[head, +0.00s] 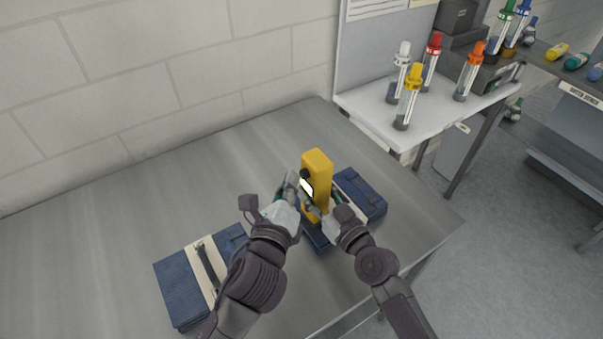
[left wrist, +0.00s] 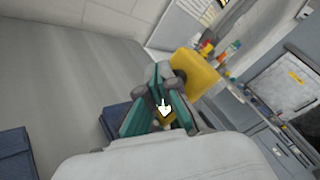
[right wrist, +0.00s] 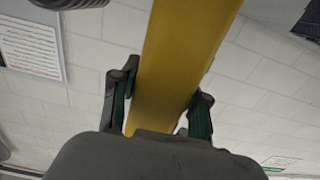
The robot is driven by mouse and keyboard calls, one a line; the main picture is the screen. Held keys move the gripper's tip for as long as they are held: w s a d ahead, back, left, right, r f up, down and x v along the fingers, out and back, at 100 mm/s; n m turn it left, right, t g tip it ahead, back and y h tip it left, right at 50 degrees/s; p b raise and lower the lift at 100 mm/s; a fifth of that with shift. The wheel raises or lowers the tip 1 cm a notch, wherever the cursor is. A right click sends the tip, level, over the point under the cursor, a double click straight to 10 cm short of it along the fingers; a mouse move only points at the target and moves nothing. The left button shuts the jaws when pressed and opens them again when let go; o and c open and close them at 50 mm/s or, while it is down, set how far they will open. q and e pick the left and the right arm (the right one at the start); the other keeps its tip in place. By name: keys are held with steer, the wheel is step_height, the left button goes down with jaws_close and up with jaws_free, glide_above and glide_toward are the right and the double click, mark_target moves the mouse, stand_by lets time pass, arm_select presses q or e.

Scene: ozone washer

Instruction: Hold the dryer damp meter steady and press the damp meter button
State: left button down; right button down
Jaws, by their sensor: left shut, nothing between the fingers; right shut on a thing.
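The damp meter is a tall yellow block (head: 318,170) with a small pale display and a dark round part on its face; it stands upright above a folded blue cloth. My right gripper (head: 328,207) is shut around its lower body, and the right wrist view shows the yellow body (right wrist: 180,60) between the fingers. My left gripper (head: 293,185) is shut and empty, with its tips close to the meter's face. In the left wrist view the left fingers (left wrist: 160,105) are in front of the meter (left wrist: 195,75). I cannot tell whether they touch it. The button is hidden.
A blue folded cloth (head: 362,192) lies under and beside the meter. Another blue bundle with a pale band (head: 180,287) lies at the front left of the metal table (head: 110,215). A white side shelf (head: 370,106) holds several capped bottles. The table's left is clear.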

arm_select(q)
steer(key=shift+w+d, duration=0.3)
steer(key=shift+d, duration=0.1)
stand_by(1.0)
steer(key=shift+s, duration=0.1)
steer(key=shift+s+a, duration=0.5)
steer(key=shift+a, duration=0.25)
steer(key=s+a, duration=0.1)
steer(key=a, duration=0.1)
steer(key=s+a, duration=0.2)
stand_by(0.3)
stand_by(0.5)
arm_select(e)
steer(key=c, duration=0.5)
jaws_free()
